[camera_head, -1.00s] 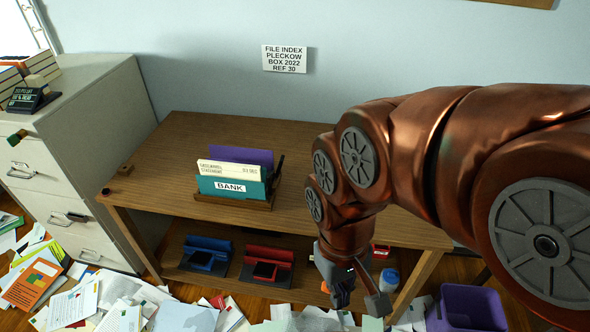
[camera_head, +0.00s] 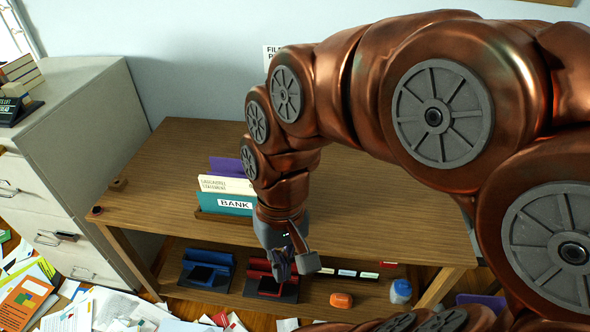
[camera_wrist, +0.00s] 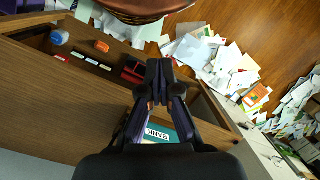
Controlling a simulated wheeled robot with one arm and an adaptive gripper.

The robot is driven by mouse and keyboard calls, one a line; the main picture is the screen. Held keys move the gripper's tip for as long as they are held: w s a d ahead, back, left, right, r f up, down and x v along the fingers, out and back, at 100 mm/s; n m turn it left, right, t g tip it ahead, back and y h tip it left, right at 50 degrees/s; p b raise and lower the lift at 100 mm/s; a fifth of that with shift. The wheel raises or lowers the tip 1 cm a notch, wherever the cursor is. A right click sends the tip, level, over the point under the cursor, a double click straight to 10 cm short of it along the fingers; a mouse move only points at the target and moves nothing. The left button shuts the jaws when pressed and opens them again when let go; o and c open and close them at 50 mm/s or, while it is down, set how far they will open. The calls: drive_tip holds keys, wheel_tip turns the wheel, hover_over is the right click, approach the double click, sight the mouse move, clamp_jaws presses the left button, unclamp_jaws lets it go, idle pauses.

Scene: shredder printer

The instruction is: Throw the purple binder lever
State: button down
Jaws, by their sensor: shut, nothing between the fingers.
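A purple upright folder or binder (camera_head: 228,167) stands at the back of a small wooden holder on the desk, partly hidden by the cards before it and by my arm. I cannot make out a lever on it. A cream card (camera_head: 226,185) and a teal "BANK" folder (camera_head: 222,202) stand in front of it. My gripper (camera_head: 295,265) is shut and empty, pointing down at the desk's front edge, right of and nearer than the holder. In the wrist view, my gripper's fingers (camera_wrist: 160,76) are together, with the teal folder (camera_wrist: 160,133) partly hidden below them.
The wooden desk (camera_head: 175,150) has clear room at left. Blue (camera_head: 205,268) and red (camera_head: 272,282) devices, an orange item (camera_head: 341,300) and a white-blue jar (camera_head: 400,291) are on the lower shelf. A grey cabinet (camera_head: 75,110) stands left. Papers (camera_head: 110,305) litter the floor.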

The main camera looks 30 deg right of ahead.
drive_tip(key=w+a+m+y+b, duration=0.2)
drive_tip(key=w+m+y+b, duration=0.1)
drive_tip(key=w, duration=0.6)
drive_tip(key=w+d+f+m+t+y+b, duration=0.3)
drive_tip(key=w+d+m+b, duration=0.55)
drive_tip(key=w, duration=0.65)
drive_tip(key=w+d+f+m+t+y+b, duration=0.1)
drive_tip(key=d+f+m+t+b, duration=0.4)
drive_tip(key=d, duration=1)
drive_tip(key=w+d+f+m+t+y+b, duration=0.15)
drive_tip(key=d+f+m, duration=0.65)
drive_tip(key=d, duration=0.8)
drive_tip(key=a+r+p+x, duration=0.1)
drive_tip(key=r+x, duration=0.1)
drive_tip(key=x, duration=1)
drive_tip(key=shift+w+a+h, duration=0.35)
drive_tip(key=shift+w+h, duration=0.1)
drive_tip(key=shift+p, duration=0.3)
